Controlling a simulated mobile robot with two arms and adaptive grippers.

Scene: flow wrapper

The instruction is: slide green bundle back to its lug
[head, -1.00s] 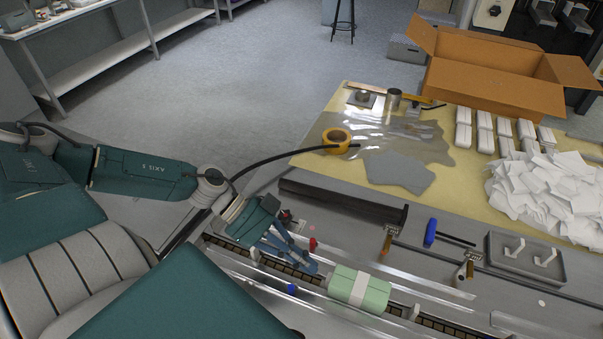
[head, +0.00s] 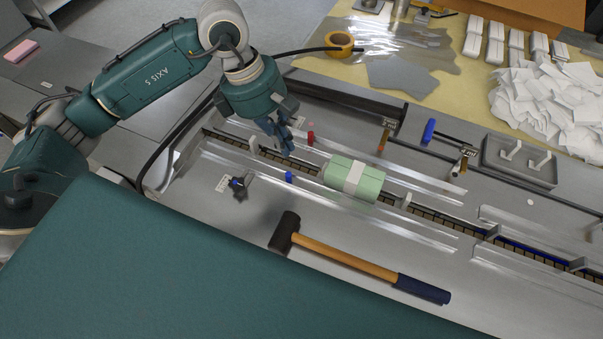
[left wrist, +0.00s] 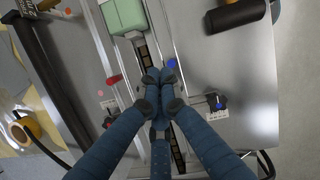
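The green bundle (head: 369,186), with a white band around it, lies on the conveyor channel in the head view. It also shows at the top of the left wrist view (left wrist: 122,16). An upright grey lug (head: 405,201) stands just right of the bundle, and another lug (head: 252,145) stands farther left along the chain. My left gripper (head: 287,147) points down over the channel, left of the bundle and apart from it. In the left wrist view its blue fingers (left wrist: 159,76) meet at the tips with nothing seen between them. My right gripper is out of view.
A mallet (head: 345,258) lies on the metal deck in front of the channel. A black knob (head: 238,185), a red piece (head: 310,138) and a blue piece (head: 289,176) sit near the gripper. Long clear guide rails (head: 400,164) flank the channel.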

